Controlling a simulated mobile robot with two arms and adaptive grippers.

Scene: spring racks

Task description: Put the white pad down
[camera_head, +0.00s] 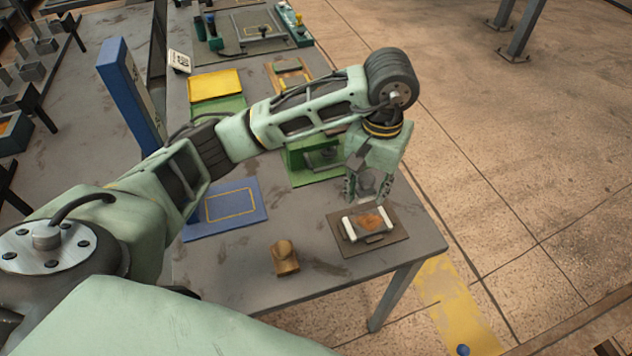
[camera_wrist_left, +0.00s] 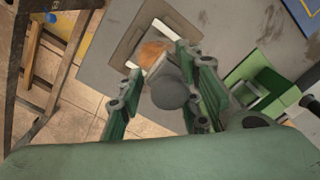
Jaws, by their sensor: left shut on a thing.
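My left gripper (camera_head: 368,190) points down over the front right corner of the table, above a brown plate. It is shut on a pad with a grey round knob (camera_wrist_left: 170,92); a pale part shows just beyond the knob in the left wrist view. In the head view the fingers hide most of the held pad, and whether it touches anything below cannot be told. Below and a little in front of the gripper, a workpiece with two white end bars and a rusty orange patch (camera_head: 368,224) lies on the brown plate (camera_head: 345,248). My right gripper is not in view.
A wooden block with a rounded knob (camera_head: 285,258) stands left of the plate. A blue mat with a yellow outline (camera_head: 230,205), a green holder (camera_head: 315,160) and a yellow box (camera_head: 214,84) lie behind. A blue upright panel (camera_head: 130,95) stands at left.

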